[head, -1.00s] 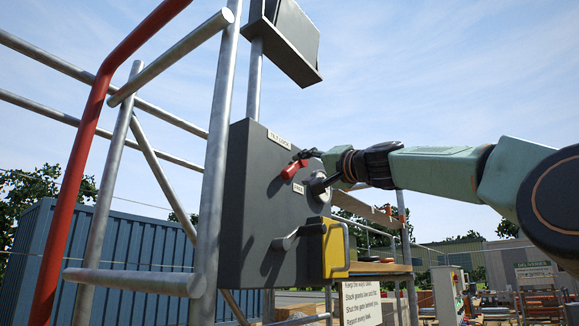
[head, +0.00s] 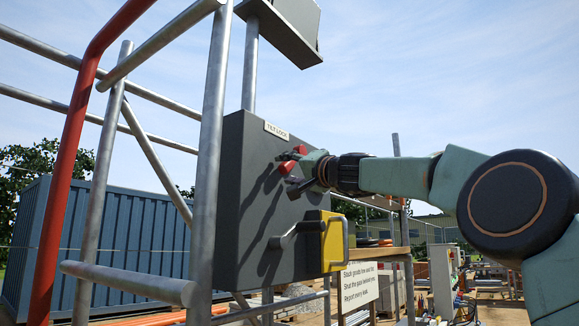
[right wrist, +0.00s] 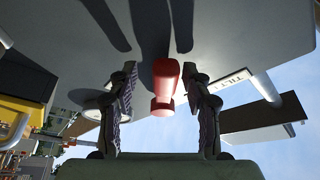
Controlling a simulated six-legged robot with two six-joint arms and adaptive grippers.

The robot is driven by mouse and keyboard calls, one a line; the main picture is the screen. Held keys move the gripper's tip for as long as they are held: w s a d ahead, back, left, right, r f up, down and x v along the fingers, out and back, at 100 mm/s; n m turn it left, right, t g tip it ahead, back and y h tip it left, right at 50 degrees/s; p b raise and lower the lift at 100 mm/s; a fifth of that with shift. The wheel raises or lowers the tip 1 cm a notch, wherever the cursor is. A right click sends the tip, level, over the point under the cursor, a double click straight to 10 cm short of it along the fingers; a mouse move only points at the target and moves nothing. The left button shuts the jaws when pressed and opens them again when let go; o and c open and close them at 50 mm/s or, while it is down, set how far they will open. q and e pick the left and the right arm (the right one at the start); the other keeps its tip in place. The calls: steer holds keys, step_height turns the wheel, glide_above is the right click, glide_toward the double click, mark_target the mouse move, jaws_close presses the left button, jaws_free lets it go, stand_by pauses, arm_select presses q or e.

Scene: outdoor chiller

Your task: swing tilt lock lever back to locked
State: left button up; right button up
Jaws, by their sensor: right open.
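The tilt lock lever has a red grip (head: 287,167) and stands out from the dark grey panel (head: 245,215), below a TILT LOCK label (head: 276,130). My right gripper (head: 290,173) is open at the panel, its fingers on either side of the grip. In the right wrist view the red grip (right wrist: 165,88) lies between the two open fingers, nearer the right one, with a gap to the left one. The lever's pivot is hidden. I cannot tell whether a finger touches the grip. My left gripper is not in view.
A yellow box with a grey handle (head: 335,243) sticks out at the panel's lower right. A grey lever (head: 290,234) is beside it. Scaffold tubes (head: 209,160) and a red rail (head: 72,165) stand left. Open sky lies above my arm.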

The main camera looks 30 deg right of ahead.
steer(key=shift+s+r, duration=0.15)
steer(key=shift+s, duration=0.3)
steer(key=shift+a+r, duration=0.1)
steer(key=shift+a, duration=0.1)
steer(key=shift+c, duration=0.4)
steer(key=shift+a, duration=0.15)
steer(key=shift+c, duration=0.8)
steer(key=shift+w+f, duration=0.2)
steer(key=shift+w, duration=0.25)
steer(key=c, duration=0.3)
steer(key=shift+c, duration=0.7)
jaws_close()
